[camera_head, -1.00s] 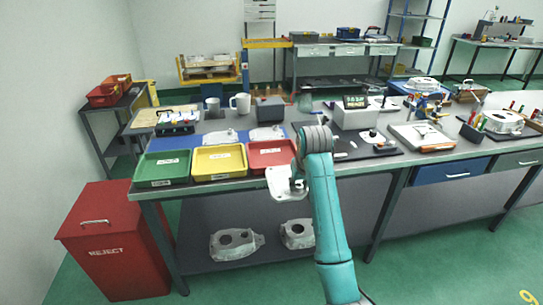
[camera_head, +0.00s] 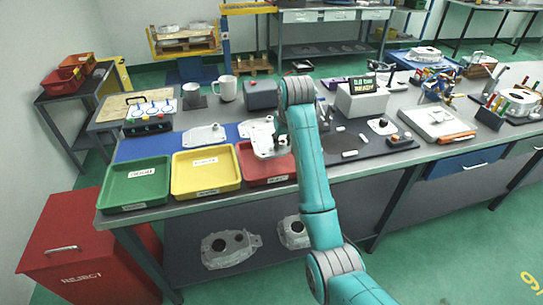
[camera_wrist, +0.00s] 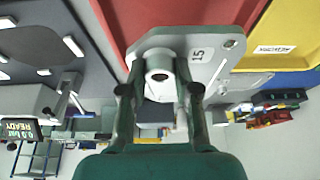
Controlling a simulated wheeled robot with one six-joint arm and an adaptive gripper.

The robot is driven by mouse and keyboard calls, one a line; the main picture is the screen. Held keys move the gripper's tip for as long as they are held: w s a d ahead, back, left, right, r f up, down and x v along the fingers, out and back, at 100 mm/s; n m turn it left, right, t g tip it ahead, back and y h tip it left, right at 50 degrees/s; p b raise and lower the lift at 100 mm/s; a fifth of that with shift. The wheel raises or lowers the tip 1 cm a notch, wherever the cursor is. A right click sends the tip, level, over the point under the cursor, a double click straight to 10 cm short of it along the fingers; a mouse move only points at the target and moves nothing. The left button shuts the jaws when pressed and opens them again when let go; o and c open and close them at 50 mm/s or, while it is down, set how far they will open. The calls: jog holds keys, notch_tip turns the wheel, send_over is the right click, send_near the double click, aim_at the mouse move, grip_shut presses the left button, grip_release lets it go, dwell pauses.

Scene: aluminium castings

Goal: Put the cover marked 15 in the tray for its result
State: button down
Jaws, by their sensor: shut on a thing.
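The cover (camera_wrist: 206,46) bears the mark 15 in the wrist view. In the head view the held cover (camera_head: 266,148) hangs above the back part of the red tray (camera_head: 250,176), with my arm hiding some of it. The yellow tray (camera_head: 206,187) is left of the red one, and its label reads REWORK in the wrist view. The green tray (camera_head: 133,199) is at the far left; its label is too small to read.
Other covers lie on the blue mat (camera_head: 170,146) behind the trays, one (camera_head: 204,134) in plain view. A grey box (camera_head: 261,94) and mugs stand farther back. A test unit (camera_head: 361,101) reading READY stands right. A red REJECT bin (camera_head: 88,240) stands on the floor.

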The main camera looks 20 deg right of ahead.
notch_tip(320, 180, down, 9)
jog(key=shift+f, duration=0.1)
dwell(0.4)
jog(key=shift+f, duration=0.1)
jog(key=c, duration=0.8)
grip_release()
jog(key=shift+s, duration=0.1)
jog(key=shift+c, duration=0.2)
